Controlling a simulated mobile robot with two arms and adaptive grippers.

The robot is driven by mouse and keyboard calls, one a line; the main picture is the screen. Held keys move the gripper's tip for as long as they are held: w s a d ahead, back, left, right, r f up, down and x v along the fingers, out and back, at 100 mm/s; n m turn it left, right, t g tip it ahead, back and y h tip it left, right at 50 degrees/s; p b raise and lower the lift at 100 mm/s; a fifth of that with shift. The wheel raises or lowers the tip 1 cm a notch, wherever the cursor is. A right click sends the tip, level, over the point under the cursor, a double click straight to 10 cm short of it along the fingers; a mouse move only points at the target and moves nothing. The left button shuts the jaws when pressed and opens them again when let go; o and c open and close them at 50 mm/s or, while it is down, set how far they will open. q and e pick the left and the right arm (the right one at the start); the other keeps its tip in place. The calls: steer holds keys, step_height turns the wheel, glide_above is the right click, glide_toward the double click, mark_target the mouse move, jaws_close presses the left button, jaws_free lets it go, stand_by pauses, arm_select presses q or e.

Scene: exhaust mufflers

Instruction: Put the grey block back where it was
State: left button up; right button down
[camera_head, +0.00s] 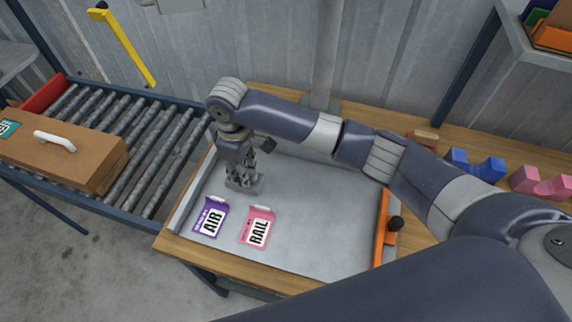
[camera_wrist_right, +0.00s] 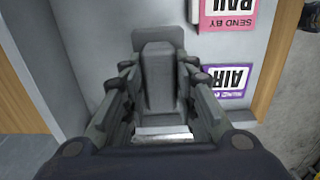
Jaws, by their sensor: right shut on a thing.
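My right gripper (camera_head: 243,174) reaches down over the left part of the grey tray (camera_head: 320,215). It is shut on the grey block (camera_wrist_right: 158,75), which stands between the two fingers in the right wrist view. The block has a wider, flat part (camera_wrist_right: 158,38) at its far end. In the head view the block (camera_head: 244,187) shows low at the fingertips, at or just above the tray floor; I cannot tell whether it touches. My left gripper is not in view.
A purple AIR card (camera_head: 210,218) and a pink RAIL card (camera_head: 257,229) lie just in front of the gripper. An orange bar (camera_head: 381,230) with a black knob edges the tray's right. Blue (camera_head: 474,166) and pink (camera_head: 541,184) saddle-shaped blocks stand further right. A brown case (camera_head: 62,150) sits on rollers.

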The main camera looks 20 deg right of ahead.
steer(key=d+p, duration=0.1)
steer(key=d, duration=0.2)
steer(key=d+p, duration=0.1)
steer(key=d, duration=0.3)
steer(key=d+p, duration=0.1)
steer(key=d, duration=0.2)
steer(key=shift+d+f, duration=0.5)
steer(key=shift+d, duration=0.4)
step_height(320, 180, down, 3)
steer(key=shift+f+p, duration=0.2)
steer(key=shift+p, duration=0.4)
steer(key=shift+f, duration=0.2)
steer(key=c, duration=1.3)
jaws_free()
steer(key=shift+c, duration=0.2)
steer(key=shift+o, duration=0.2)
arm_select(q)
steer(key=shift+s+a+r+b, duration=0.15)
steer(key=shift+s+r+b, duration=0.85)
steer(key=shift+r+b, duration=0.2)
arm_select(e)
step_height(320, 180, up, 12)
steer(key=shift+r, duration=0.2)
